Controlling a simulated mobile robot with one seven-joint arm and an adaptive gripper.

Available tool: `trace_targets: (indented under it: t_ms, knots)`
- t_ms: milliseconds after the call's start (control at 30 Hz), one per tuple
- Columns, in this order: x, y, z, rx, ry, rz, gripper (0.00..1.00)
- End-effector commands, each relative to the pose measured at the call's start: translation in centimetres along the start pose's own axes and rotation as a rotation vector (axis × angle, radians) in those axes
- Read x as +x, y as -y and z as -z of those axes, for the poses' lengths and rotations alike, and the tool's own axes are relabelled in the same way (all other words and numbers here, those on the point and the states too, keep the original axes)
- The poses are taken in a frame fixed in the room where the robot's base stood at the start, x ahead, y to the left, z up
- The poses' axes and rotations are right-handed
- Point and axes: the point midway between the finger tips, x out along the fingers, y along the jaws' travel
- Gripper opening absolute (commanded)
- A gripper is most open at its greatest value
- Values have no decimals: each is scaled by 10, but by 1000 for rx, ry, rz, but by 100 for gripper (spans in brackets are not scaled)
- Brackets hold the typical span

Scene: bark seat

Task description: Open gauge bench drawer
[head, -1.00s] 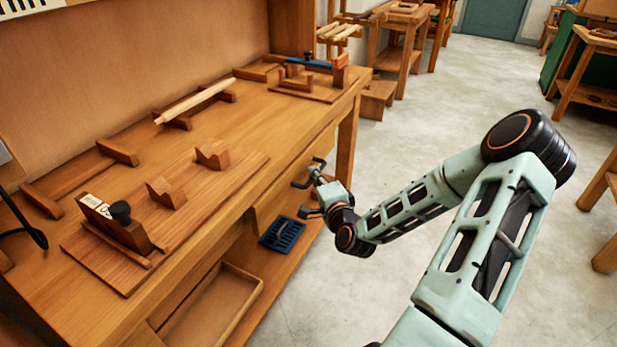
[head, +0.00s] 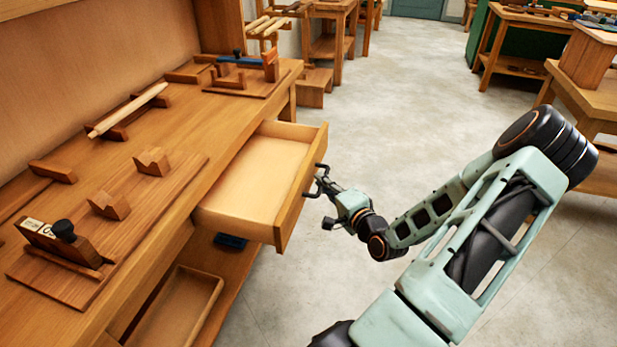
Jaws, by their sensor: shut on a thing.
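The gauge bench (head: 185,122) runs along the left of the head view. Its drawer (head: 256,183) is pulled well out toward the aisle, and its inside looks empty. My gripper (head: 318,182) is at the outer face of the drawer front (head: 303,187), shut on the drawer's handle. The handle is small and mostly hidden by the fingers. My arm reaches in from the lower right.
On the bench top are a board with notched wooden blocks (head: 152,161), a block with a black knob (head: 64,231) and a pale rod (head: 126,109). Open floor (head: 400,110) lies right of the drawer.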

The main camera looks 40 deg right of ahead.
Motion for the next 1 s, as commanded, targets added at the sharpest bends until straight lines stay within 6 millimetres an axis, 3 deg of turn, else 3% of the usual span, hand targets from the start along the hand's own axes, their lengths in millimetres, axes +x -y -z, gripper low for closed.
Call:
trace_targets:
  t_ms: [467,500,633,1000]
  knots:
    - [-4,-2,4,0,0,0,0]
    - [-4,-2,4,0,0,0,13]
    - [-4,-1,4,0,0,0,27]
    - [-11,-1,5,-1,-1,0,27]
